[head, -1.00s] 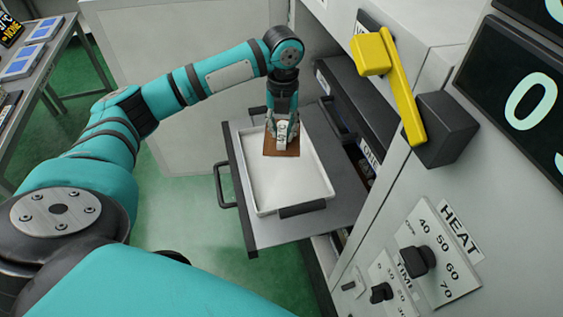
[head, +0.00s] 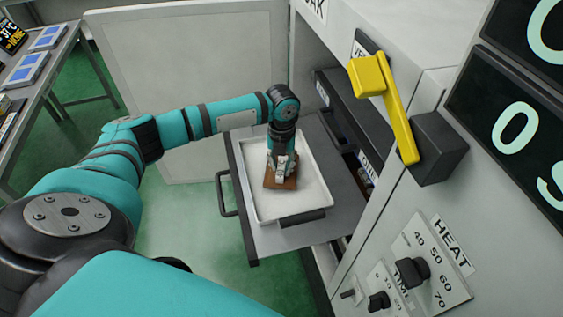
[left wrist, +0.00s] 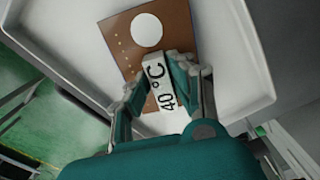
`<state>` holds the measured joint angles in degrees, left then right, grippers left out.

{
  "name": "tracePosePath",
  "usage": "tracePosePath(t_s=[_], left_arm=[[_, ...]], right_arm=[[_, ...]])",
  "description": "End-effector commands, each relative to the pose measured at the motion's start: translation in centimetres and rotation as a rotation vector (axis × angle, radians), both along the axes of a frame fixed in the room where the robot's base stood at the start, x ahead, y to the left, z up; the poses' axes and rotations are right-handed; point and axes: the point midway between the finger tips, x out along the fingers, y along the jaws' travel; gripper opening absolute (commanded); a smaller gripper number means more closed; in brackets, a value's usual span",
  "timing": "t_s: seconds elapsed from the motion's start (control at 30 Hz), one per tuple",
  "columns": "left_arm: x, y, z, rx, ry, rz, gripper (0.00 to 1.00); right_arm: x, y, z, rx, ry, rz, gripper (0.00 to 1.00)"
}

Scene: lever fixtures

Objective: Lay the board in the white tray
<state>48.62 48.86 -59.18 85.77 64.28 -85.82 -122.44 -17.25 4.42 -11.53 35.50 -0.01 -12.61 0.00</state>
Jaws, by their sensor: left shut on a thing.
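The board (head: 283,182) is a small brown plate with a white block on top marked 40 °C. In the left wrist view the board (left wrist: 180,25) also shows a white disc and a row of small dots. My left gripper (head: 283,168) is shut on the block of the board, with a finger on each side of it. The board is over the inside of the white tray (head: 257,213), tilted a little in the picture. I cannot tell whether it touches the tray floor. The tray sits on a pulled-out grey drawer. My right gripper is not in view.
The grey drawer (head: 250,240) has a black handle (head: 224,193) on its left. The cabinet front at right carries a yellow lever (head: 390,105) and black knobs (head: 411,271). An open white door (head: 185,60) stands behind my arm. A bench (head: 50,65) is at far left.

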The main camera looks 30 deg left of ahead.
Motion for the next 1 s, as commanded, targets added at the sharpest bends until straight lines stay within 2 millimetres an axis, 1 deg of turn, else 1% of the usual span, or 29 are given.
tracePosePath(t_s=[0.23,0.27,0.4,0.67,0.77,0.87,1.0], left_arm=[[0.0,0.0,-0.3,0.0,0.0,0.0,0.0],[0.0,0.0,-0.3,0.0,0.0,0.0,0.25],[0.0,0.0,-0.3,0.0,0.0,0.0,0.44],[0.0,0.0,-0.2,0.0,0.0,0.0,0.45],[0.1,0.0,0.3,0.001,-0.002,0.0,0.45],[0.1,0.0,1.4,0.0,-0.004,0.001,0.45],[0.1,0.0,4.2,0.0,-0.005,0.0,0.45]], right_arm=[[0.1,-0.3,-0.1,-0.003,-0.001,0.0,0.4],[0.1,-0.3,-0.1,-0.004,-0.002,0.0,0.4],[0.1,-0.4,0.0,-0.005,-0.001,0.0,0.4],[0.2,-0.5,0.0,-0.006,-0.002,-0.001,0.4],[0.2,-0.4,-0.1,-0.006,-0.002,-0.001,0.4],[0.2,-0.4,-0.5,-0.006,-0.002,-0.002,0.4],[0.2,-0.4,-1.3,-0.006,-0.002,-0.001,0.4]])
